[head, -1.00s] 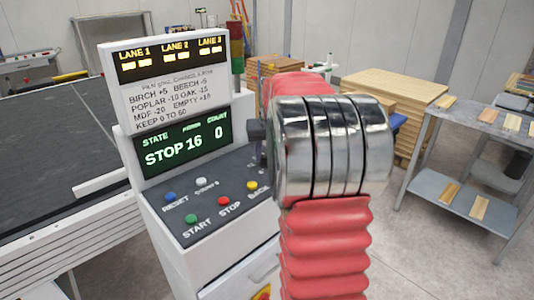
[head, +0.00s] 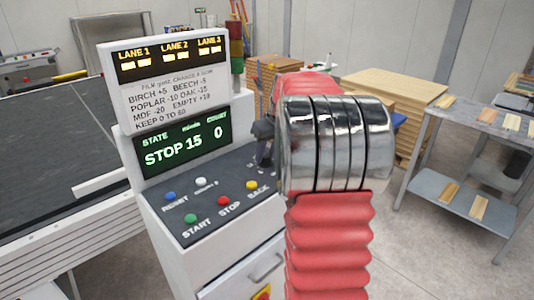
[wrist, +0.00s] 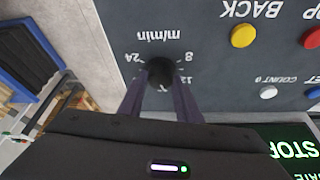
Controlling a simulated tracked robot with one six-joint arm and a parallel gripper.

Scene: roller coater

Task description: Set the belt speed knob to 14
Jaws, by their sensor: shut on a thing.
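The belt speed knob (wrist: 159,70) is a dark round knob on the grey panel, with a white printed scale around it marked m/min, 8 and 24; other marks are partly covered. My gripper (wrist: 160,82) is shut on the knob, one finger on each side. In the head view my gripper (head: 265,148) is at the panel's right end, and the knob is hidden there. The green display (head: 185,147) reads STOP, 15 and count 0.
Near my gripper are the yellow BACK button (head: 252,185), red STOP button (head: 224,200), green START button (head: 191,218), white count button (head: 201,181) and blue RESET button (head: 170,196). A grey shelf table (head: 437,150) stands at right, a dark conveyor (head: 50,150) at left.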

